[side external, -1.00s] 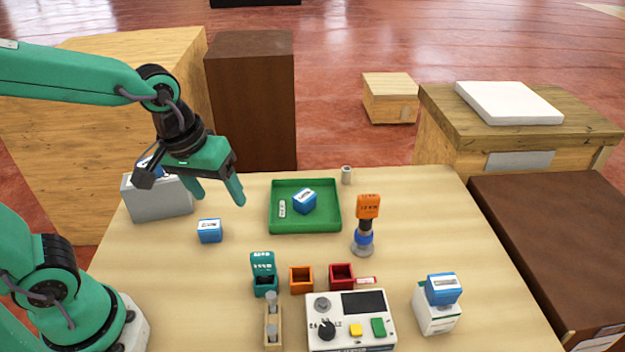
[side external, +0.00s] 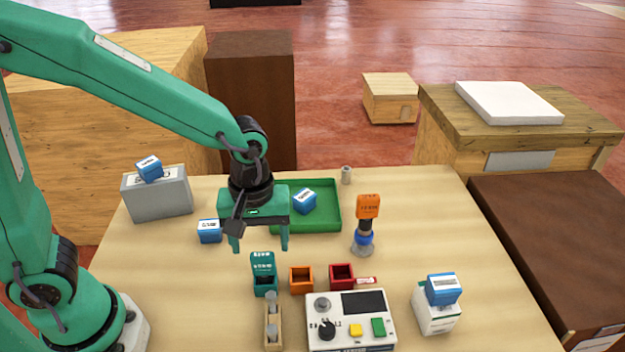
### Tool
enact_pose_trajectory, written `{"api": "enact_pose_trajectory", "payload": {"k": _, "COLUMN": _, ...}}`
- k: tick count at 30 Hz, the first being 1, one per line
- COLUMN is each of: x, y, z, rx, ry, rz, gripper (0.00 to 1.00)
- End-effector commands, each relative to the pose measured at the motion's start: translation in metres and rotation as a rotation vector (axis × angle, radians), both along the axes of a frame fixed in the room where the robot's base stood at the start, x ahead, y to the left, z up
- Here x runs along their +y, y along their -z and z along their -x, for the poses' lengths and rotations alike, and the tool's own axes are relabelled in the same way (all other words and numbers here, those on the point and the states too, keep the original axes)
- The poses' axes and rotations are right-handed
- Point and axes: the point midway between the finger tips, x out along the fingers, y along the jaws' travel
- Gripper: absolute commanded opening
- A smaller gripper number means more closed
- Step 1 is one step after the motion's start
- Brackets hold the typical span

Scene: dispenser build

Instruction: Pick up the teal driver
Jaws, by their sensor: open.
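The teal driver (side external: 262,262) stands upright with its lettered teal handle up, in a small teal square holder (side external: 265,288) near the front middle of the table. Its lower part is hidden in the holder. My gripper (side external: 260,245) points down with its two teal fingers spread. In the picture the fingertips are just above the handle, one to each side. The gap looks empty, and I cannot tell the exact height or depth offset.
Orange (side external: 301,280) and red (side external: 341,277) holders stand right of the teal one. An orange driver (side external: 368,207) stands behind them. A control box (side external: 350,318), a green tray (side external: 325,215), a grey box (side external: 160,196) and blue blocks (side external: 209,231) are around.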

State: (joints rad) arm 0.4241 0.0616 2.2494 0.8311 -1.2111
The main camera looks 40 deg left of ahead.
Motion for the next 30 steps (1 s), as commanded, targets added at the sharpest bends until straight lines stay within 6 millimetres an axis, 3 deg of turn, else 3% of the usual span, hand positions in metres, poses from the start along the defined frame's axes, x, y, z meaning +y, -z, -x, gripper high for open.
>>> {"api": "enact_pose_trajectory", "payload": {"k": 6, "x": 0.000, "y": 0.018, "z": 0.000, "rx": 0.002, "ry": 0.000, "rz": -0.001, "gripper": 0.67}}
{"api": "enact_pose_trajectory", "payload": {"k": 17, "x": 0.001, "y": 0.026, "z": 0.000, "rx": 0.001, "ry": 0.001, "rz": -0.001, "gripper": 0.67}}
{"api": "enact_pose_trajectory", "payload": {"k": 30, "x": 0.002, "y": 0.067, "z": -0.001, "rx": 0.003, "ry": 0.001, "rz": -0.001, "gripper": 0.67}}
